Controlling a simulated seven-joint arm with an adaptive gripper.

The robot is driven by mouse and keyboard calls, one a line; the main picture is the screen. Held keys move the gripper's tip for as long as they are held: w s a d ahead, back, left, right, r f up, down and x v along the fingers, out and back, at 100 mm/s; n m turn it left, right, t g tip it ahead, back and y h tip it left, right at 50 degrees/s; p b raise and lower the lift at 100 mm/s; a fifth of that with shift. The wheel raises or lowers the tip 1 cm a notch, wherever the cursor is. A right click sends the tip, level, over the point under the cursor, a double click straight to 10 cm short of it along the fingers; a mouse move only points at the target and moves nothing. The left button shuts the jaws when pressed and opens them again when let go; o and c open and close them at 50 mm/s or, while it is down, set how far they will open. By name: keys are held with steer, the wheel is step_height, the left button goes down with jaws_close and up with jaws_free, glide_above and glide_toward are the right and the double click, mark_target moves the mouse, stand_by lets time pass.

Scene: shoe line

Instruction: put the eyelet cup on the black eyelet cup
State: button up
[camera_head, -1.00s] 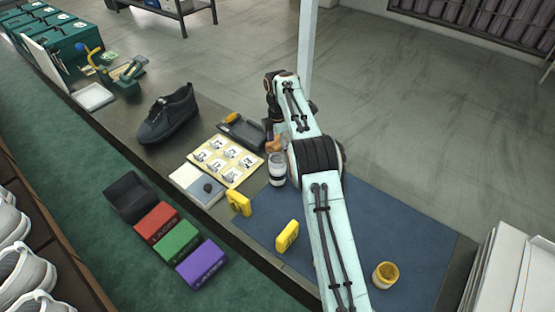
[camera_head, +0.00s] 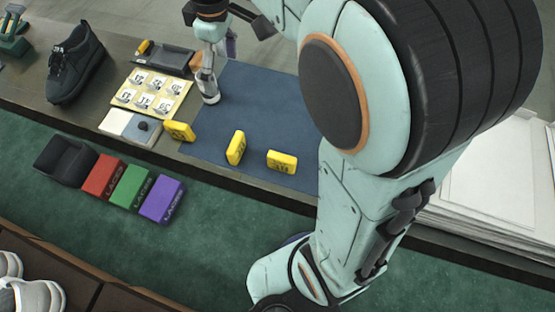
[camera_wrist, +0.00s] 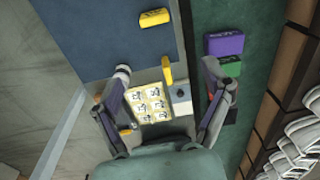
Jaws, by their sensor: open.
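I cannot tell for certain which thing is the eyelet cup or the black eyelet cup. A small dark round piece (camera_head: 143,125) sits on a white and blue pad (camera_head: 115,121); it also shows in the wrist view (camera_wrist: 181,92). Its details are too small to read. My gripper (camera_wrist: 167,72) is open, with its fingers spread wide and nothing visible between them at the tips. In the wrist view it is above the sheet and pad area. My arm hides the right part of the blue mat in the head view.
Yellow blocks (camera_head: 236,148) stand along the mat's near edge (camera_head: 240,172).

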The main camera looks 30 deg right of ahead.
steer(key=s+f+m, duration=0.3)
steer(key=s+m, duration=0.1)
steer(key=s, duration=0.6)
steer(key=s+f+m, duration=0.3)
steer(key=s+m, duration=0.1)
steer(key=s, duration=0.5)
steer(key=shift+s, duration=0.35)
steer(key=shift+d, duration=0.1)
